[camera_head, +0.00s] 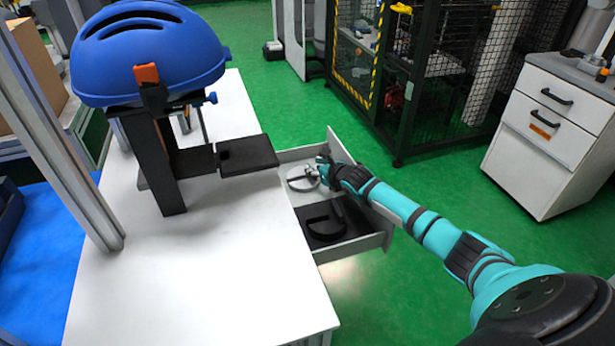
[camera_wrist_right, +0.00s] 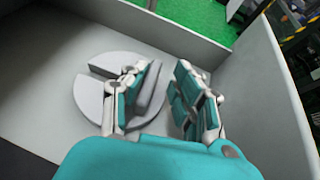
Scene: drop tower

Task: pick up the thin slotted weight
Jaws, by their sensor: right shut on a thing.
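The thin slotted weight (camera_head: 301,184) is a pale grey disc in the open drawer's back compartment. In the wrist view the slotted weight (camera_wrist_right: 92,97) shows its slot at the left and lies flat, or nearly so, by the drawer floor. My right gripper (camera_head: 323,168) reaches into the drawer over the disc's right side. In the wrist view my right gripper (camera_wrist_right: 163,72) is shut on the weight, with a raised grey part between its fingers. The exact contact is partly hidden by the fingers. My left gripper is out of view.
The drawer (camera_head: 352,246) stands open from the white table (camera_head: 200,285). Its front compartment holds a dark curved piece (camera_head: 325,220). Drawer walls stand close around my right gripper. A blue helmet (camera_head: 150,55) on a dark stand (camera_head: 150,160) is at the left.

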